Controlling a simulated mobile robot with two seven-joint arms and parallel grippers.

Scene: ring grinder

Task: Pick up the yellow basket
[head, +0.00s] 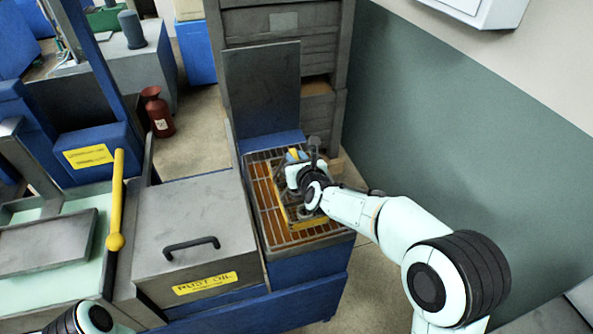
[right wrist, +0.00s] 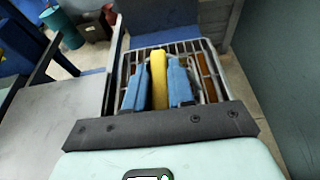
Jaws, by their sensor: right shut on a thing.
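The yellow basket (head: 290,214) is on the metal grate (head: 254,183) of the blue-sided bin, partly hidden by my right arm. Its yellow handle (right wrist: 158,70) shows in the right wrist view, between the two blue fingers. My right gripper (right wrist: 159,66) is shut on this handle from above, with a finger on each side. In the head view my right gripper (head: 296,154) is over the basket, mostly hidden by its own wrist. My left gripper is out of view; only a bit of my left arm shows at the bottom left.
A grey lidded box labelled "RUST OIL" (head: 195,230) with a black handle stands left of the grate. An upright dark panel (head: 262,90) and stacked grey drawers (head: 325,60) stand behind it. The green wall (head: 460,140) is to the right. A red bottle (head: 157,112) stands on the floor.

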